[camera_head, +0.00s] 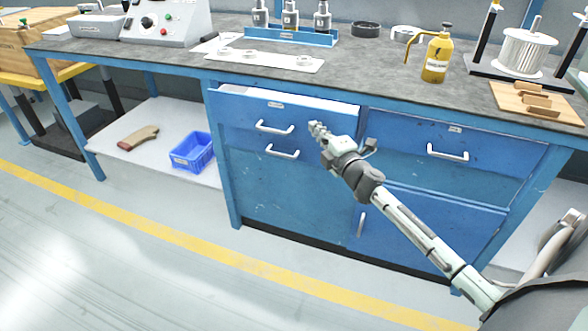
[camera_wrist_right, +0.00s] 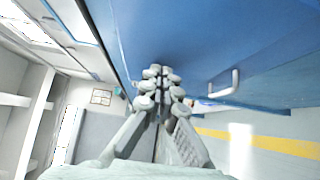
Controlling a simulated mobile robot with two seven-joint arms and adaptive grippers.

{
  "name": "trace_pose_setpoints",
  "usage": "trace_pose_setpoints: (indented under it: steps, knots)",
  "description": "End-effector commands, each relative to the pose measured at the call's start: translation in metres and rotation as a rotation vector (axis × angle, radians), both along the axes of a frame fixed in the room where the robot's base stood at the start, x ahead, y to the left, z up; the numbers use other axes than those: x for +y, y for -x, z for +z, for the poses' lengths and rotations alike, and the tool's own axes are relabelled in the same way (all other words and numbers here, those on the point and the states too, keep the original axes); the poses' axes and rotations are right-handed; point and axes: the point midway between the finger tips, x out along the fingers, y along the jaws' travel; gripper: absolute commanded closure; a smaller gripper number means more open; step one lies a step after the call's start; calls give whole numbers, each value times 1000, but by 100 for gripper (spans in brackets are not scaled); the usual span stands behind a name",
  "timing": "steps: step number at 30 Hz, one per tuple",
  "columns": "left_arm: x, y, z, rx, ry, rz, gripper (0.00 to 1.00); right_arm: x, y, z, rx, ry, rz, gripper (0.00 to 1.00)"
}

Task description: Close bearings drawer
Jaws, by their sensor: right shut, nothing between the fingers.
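The blue upper-left drawer (camera_head: 235,110) of the bench stands partly open, with a pale strip of its inside showing along the top edge. Its label is too small to read, so I cannot confirm that it is the bearings drawer. It has a light bar handle (camera_head: 274,127). My right gripper (camera_head: 316,128) is shut and empty, in front of the right part of this drawer and right of the handle. I cannot tell whether it touches the front. In the right wrist view the shut fingers (camera_wrist_right: 160,72) point along a blue surface, with a handle (camera_wrist_right: 226,88) to their right. My left gripper is out of view.
The upper-right drawer (camera_head: 420,158) looks shut. The worktop (camera_head: 385,82) carries a yellow oil can (camera_head: 437,58), a wire spool (camera_head: 526,52) and a blue rack (camera_head: 290,37). A blue bin (camera_head: 192,152) sits on the lower shelf (camera_head: 112,150). The floor in front is clear.

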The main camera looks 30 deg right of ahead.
Motion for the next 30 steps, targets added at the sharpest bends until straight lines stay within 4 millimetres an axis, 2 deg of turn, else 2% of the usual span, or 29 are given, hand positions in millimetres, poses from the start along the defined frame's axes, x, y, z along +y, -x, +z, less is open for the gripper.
trace_pose_setpoints:
  steps: [3, 9, 17, 30]
  knots:
    - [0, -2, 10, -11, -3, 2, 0, -19, -14, -1, -1, 2, -2, 100]
    - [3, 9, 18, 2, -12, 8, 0, -37, -29, -1, 0, 1, 0, 100]
    - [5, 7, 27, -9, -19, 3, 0, -45, -35, 0, 0, 0, -2, 100]
    - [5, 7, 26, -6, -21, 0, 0, -49, -36, 3, -3, 1, -10, 100]
